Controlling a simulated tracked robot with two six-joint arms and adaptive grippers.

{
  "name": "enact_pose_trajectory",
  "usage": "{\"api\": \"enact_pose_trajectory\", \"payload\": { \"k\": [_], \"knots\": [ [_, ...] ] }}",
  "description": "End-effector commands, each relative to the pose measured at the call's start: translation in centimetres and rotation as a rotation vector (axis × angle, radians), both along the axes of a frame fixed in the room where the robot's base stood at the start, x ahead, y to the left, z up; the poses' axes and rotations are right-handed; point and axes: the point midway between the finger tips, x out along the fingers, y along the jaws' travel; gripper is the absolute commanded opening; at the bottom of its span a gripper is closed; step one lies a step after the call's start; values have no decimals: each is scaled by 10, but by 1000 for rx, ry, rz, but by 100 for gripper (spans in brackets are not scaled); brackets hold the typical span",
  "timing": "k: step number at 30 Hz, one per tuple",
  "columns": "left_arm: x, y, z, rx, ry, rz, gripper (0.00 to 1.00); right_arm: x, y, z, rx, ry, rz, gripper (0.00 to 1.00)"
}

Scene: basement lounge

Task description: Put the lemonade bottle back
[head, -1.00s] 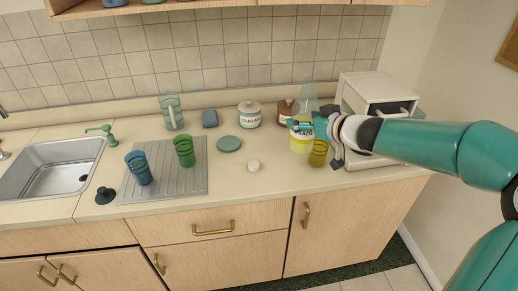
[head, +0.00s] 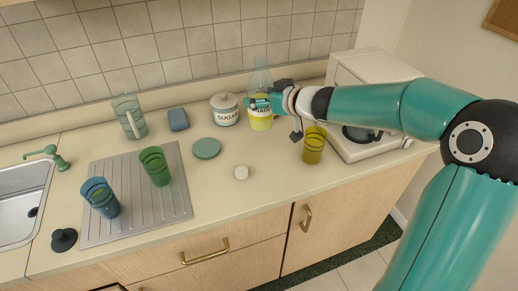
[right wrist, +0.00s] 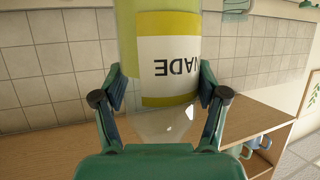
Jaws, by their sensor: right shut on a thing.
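The lemonade bottle (head: 260,120) has a yellow body, a pale label and a clear tapering neck. It is at the back of the counter, right of the sugar jar. My right gripper (head: 268,102) reaches it from the right and is shut around its upper part. In the right wrist view the bottle (right wrist: 168,60) appears upside down, its label lettering inverted, between both fingers of the gripper (right wrist: 162,95). Its base is out of that view, and whether it touches the counter is unclear. My left gripper is not in view.
A yellow glass (head: 314,145) stands just in front of my right gripper, beside the white appliance (head: 370,70). The sugar jar (head: 224,110) is close left of the bottle.

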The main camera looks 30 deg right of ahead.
Motion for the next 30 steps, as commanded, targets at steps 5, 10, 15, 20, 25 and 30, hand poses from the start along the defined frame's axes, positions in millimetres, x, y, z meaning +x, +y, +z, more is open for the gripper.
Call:
{"api": "enact_pose_trajectory", "payload": {
  "k": [5,10,15,20,25,30],
  "knots": [
    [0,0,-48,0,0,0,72,1,1,-58,2,-1,1,11],
    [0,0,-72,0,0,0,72,1,1,-93,2,-1,1,11],
    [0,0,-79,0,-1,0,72,1,1,-107,0,-3,2,11],
    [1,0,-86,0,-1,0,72,1,1,-120,1,-1,2,11],
    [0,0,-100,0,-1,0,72,1,1,-145,1,-1,3,11],
    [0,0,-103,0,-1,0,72,2,1,-151,0,-3,1,11]
  ]
}}
